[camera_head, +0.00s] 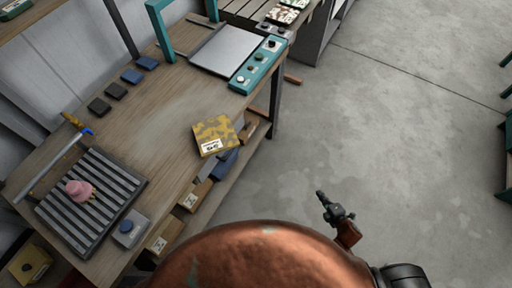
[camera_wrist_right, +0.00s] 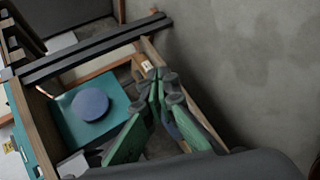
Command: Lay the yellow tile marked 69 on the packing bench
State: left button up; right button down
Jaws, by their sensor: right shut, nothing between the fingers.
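The yellow camouflage-patterned tile (camera_head: 217,131) with a white number label lies at the right edge of the wooden workbench (camera_head: 165,110) in the head view. The label is small, and I cannot read its number surely. My right gripper (camera_head: 325,205) is out over the floor to the right of the tile, apart from it. In the right wrist view its green fingers (camera_wrist_right: 158,78) are together and empty. I cannot tell which surface is the packing bench. My left gripper is not in view.
A ribbed dark tray (camera_head: 128,181) with a pink object (camera_head: 79,190) stands at the bench's lower left. A teal control strip (camera_head: 259,66) edges a grey plate at the back. A wooden-sided tray with a blue disc (camera_wrist_right: 91,104) shows in the wrist view. The floor (camera_head: 390,150) is clear.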

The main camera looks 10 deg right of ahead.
jog(key=w+a+r+n+t+y, duration=0.1)
jog(key=w+a+r+n+y, duration=0.25)
jog(key=r, duration=0.55)
jog(key=w+a+r+n+t+y, duration=0.1)
jog(key=w+a+r+n, duration=0.2)
jog(key=a+r+n, duration=0.35)
jog(key=s+a+r+n+g+y, duration=0.1)
jog(key=s+a+r+n+y, duration=0.2)
jog(key=r+n, duration=0.4)
jog(key=s+a+r+n+g+y, duration=0.1)
jog(key=a+r+n+y, duration=0.1)
jog(key=a+r+n, duration=0.5)
jog(key=s+a+r+n+g+y, duration=0.1)
jog(key=s+a+r+n+y, duration=0.15)
jog(key=r, duration=0.65)
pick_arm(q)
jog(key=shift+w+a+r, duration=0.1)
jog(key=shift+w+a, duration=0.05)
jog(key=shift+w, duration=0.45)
pick_arm(e)
jog(key=x, duration=1.4)
jog(key=shift+w, duration=0.15)
jog(key=shift+d+r+n, duration=0.1)
jog(key=shift+n, duration=0.15)
